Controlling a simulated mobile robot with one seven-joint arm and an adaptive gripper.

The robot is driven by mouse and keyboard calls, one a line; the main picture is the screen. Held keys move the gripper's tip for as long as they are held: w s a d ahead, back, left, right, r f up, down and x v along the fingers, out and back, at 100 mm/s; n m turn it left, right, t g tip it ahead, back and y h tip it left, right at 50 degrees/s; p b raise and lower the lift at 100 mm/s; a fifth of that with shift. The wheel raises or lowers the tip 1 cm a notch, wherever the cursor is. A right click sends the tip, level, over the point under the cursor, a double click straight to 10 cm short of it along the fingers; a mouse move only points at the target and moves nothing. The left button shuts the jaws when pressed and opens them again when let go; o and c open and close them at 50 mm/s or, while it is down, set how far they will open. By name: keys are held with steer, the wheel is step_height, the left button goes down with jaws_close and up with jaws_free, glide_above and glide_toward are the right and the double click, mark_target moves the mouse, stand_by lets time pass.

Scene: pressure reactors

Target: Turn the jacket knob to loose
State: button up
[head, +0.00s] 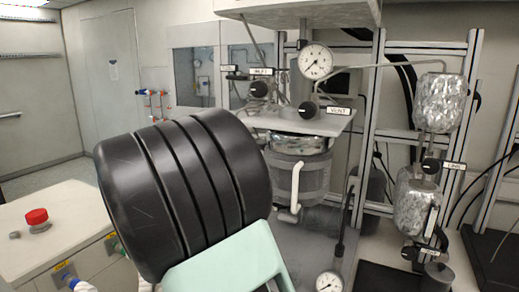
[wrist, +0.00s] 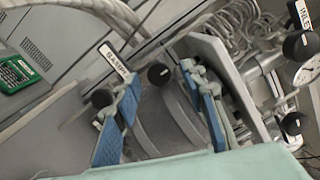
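In the wrist view my gripper (wrist: 158,98) is open, with its blue-padded fingers spread apart. A round black knob (wrist: 158,74) shows in the gap, beyond the fingers and apart from them. A second black knob (wrist: 103,98) is beside the left finger, partly overlapped by it; I cannot tell whether they touch. A white label (wrist: 113,63) above these knobs is too blurred to read surely. I cannot tell which knob is the jacket knob. In the head view my fingers are hidden, and the grey jacketed vessel (head: 312,172) stands behind my arm.
In the head view, black knobs (head: 260,89) and a VENT-labelled knob (head: 308,111) sit near a gauge (head: 316,61). Foil-wrapped cylinders (head: 440,102) hang on the right-hand frame. A red button (head: 37,217) is at left. The wrist view shows an INLET label (wrist: 299,13) and thin pipes.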

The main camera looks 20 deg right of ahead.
steer(key=shift+m+g, duration=0.6)
steer(key=shift+m, duration=0.3)
steer(key=p+x, duration=0.1)
steer(key=x, duration=0.3)
steer(key=s+f+p+x, duration=0.1)
steer(key=x, duration=0.2)
steer(key=d+p+x, duration=0.1)
steer(key=x, duration=0.3)
steer(key=shift+d+f, duration=0.15)
steer(key=shift+d, duration=0.2)
steer(key=shift+c, duration=0.2)
steer(key=c, duration=0.9)
